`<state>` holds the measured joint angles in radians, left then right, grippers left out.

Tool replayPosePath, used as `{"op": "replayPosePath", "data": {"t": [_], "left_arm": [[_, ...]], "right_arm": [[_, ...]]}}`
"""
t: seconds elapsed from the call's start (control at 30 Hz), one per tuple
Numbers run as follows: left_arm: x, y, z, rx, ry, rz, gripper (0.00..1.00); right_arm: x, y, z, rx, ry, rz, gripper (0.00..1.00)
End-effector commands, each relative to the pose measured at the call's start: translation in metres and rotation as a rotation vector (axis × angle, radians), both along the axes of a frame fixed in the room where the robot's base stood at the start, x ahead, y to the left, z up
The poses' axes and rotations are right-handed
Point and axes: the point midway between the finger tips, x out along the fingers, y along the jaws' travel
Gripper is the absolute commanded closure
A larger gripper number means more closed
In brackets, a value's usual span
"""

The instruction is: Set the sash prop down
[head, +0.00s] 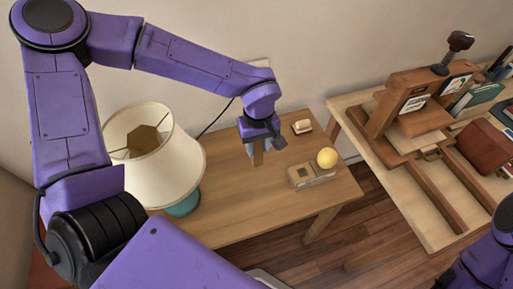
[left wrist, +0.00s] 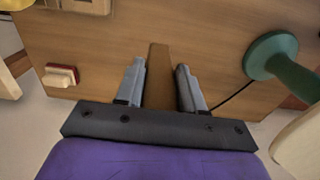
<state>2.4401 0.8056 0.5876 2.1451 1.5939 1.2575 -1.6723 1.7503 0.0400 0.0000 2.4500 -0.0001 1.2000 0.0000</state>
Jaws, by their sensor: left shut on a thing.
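My left gripper (head: 258,147) is over the small wooden table (head: 232,195), pointing down. It is shut on a brown wooden bar, the sash prop (left wrist: 158,75), which stands between the two grey fingers in the left wrist view. In the head view only a short piece of the sash prop (head: 258,155) shows below the gripper. I cannot tell whether its lower end touches the tabletop. My right gripper is out of view; only part of my right arm shows at the lower right.
A lamp with a cream shade (head: 155,165) and green base (left wrist: 272,55) stands left. A red-and-white block (head: 302,126) and a yellow ball (head: 326,158) on a wooden holder (head: 308,178) are to the right. Beyond is a bench (head: 435,225) with a wooden press (head: 385,112) and books.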

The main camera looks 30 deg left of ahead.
Motion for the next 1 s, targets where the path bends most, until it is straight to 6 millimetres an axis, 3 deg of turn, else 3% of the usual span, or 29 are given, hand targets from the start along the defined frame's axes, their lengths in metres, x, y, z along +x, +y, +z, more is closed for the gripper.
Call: {"op": "replayPosePath", "data": {"t": [0.33, 0.73, 0.77, 0.8, 0.83, 1.0], "left_arm": [[0.013, 0.010, -0.047, 0.001, 0.002, -0.001, 0.95], [0.013, 0.010, -0.053, -0.001, -0.001, 0.000, 0.95], [0.013, 0.010, -0.053, -0.001, -0.001, 0.000, 0.56], [0.013, 0.010, -0.053, 0.000, -0.001, 0.000, 0.43], [0.013, 0.010, -0.053, 0.000, -0.001, 0.000, 0.37], [0.013, 0.010, -0.053, -0.001, -0.001, 0.000, 0.37]], "right_arm": [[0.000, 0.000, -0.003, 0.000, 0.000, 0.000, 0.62], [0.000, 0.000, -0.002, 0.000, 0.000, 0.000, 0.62], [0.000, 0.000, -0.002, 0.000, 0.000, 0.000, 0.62], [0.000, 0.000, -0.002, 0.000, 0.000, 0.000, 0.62], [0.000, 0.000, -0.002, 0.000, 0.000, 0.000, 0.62], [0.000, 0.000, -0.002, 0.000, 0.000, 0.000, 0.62]]}}
